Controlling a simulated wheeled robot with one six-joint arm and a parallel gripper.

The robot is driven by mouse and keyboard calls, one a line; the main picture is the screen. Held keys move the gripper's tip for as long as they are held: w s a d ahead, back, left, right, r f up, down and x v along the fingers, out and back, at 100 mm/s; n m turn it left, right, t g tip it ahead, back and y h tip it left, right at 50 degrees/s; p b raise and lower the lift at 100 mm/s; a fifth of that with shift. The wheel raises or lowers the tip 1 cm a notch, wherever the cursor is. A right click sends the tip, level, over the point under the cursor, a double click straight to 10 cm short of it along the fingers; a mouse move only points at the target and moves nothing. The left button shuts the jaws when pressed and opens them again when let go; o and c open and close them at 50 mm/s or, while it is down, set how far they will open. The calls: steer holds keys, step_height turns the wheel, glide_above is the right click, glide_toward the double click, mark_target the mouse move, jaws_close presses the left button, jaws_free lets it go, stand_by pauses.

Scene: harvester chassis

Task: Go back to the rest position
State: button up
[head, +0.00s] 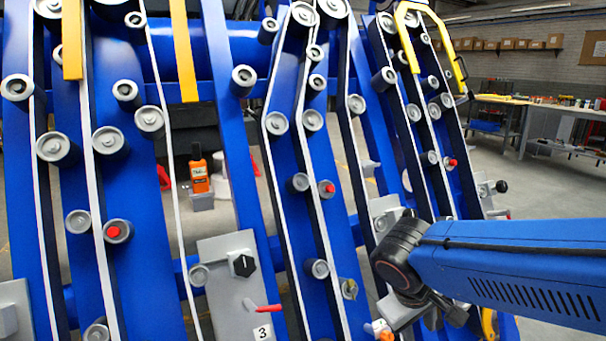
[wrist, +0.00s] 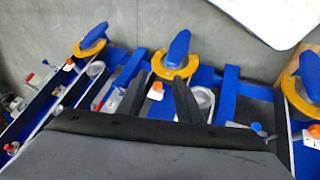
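My blue arm reaches in from the right in the head view, in front of the blue harvester chassis (head: 225,120). Its dark wrist joint is low and right of centre, and my gripper's fingers cannot be made out there. In the wrist view my gripper (wrist: 160,90) shows two dark fingers spread apart, with nothing held between them. Beyond the fingers are blue chassis beams and a yellow ring with a blue handle (wrist: 174,62). A small orange-and-white part (wrist: 156,90) shows in the gap between the fingers; the distance to it is hard to tell.
Grey rollers and white belts cover the chassis close around my arm. A grey plate with a black knob (head: 243,265) and a red lever (head: 262,307) sits low centre. Yellow-and-blue rings (wrist: 92,42) stand along the chassis. Workbenches (head: 550,125) stand at the back right, with open floor before them.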

steer(key=s+d+r+m+t+y, duration=0.2)
steer(key=s+d+m+y, duration=0.1)
steer(key=s, duration=0.5)
steer(key=shift+d+r+m+y, duration=0.4)
steer(key=shift+d+m, duration=0.4)
steer(key=shift+d, duration=0.3)
